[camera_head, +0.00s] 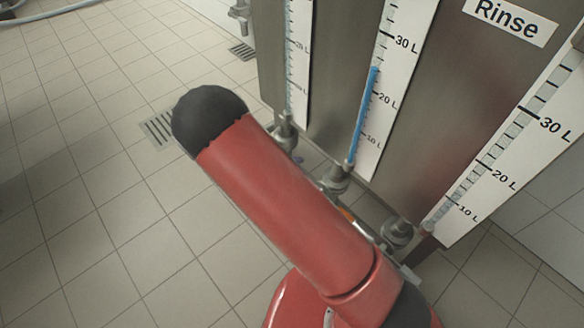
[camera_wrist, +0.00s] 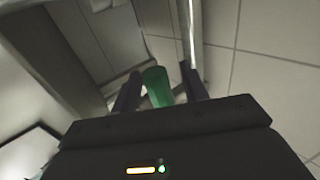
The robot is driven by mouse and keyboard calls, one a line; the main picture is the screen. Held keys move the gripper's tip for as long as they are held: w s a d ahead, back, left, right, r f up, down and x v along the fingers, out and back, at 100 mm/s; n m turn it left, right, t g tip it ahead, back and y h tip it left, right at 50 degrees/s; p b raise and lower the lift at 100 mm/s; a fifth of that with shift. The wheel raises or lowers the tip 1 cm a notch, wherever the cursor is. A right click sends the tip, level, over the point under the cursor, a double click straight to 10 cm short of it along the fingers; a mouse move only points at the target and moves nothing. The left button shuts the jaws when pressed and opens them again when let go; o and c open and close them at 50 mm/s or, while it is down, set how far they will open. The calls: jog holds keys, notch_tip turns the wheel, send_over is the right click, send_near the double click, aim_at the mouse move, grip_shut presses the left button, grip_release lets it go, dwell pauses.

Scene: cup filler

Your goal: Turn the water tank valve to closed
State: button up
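Grey metal tanks (camera_head: 340,75) stand at the upper right in the head view, one labelled "Rinse". Grey pipe fittings, perhaps valves, sit at their lower edge: a left one (camera_head: 285,131), a middle one (camera_head: 335,180) and a right one (camera_head: 397,233). My red arm crosses in front and partly hides them; my gripper is hidden there. In the wrist view my gripper (camera_wrist: 161,80) is open, its two dark fingers apart. A green cylindrical piece (camera_wrist: 157,88), perhaps a valve handle, shows between them, with a small gap on each side. Its contact and depth are unclear.
The middle gauge (camera_head: 388,95) has a blue column reaching above the 20 L mark. The right gauge (camera_head: 515,150) shows no blue. A floor drain (camera_head: 158,130) lies left of my arm. The tiled floor (camera_head: 80,200) on the left is clear.

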jog(key=p+v, duration=0.1)
jog(key=v, duration=0.6)
jog(key=shift+s+a+r, duration=0.2)
jog(key=shift+s+a, duration=0.05)
dwell(0.3)
